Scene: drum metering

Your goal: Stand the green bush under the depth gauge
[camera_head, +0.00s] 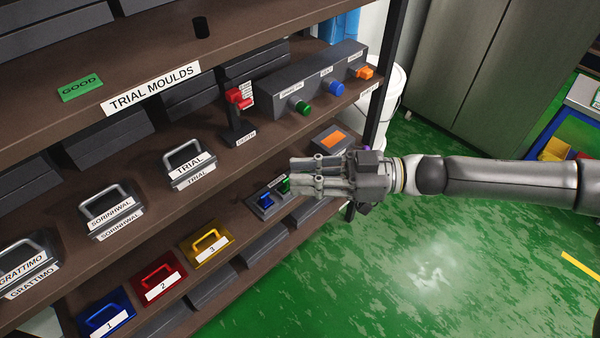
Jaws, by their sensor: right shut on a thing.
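The depth gauge (237,118) is a black stand with a red head, upright on the shelf, with a label at its foot. My right gripper (296,175) reaches in from the right, in front of and to the right of the gauge. It is shut on the green bush (285,186), which shows as a small green patch by the fingertips and is mostly hidden by them. Just below is a dark holder (257,209) with a blue bush (266,201) in it. I cannot tell whether the green bush is clear of the holder. My left gripper is not in view.
A grey block with an orange top (333,139) is beside my gripper. Labelled moulds (190,165) line the shelf leftward. The upper shelf edge (150,92) overhangs at left.

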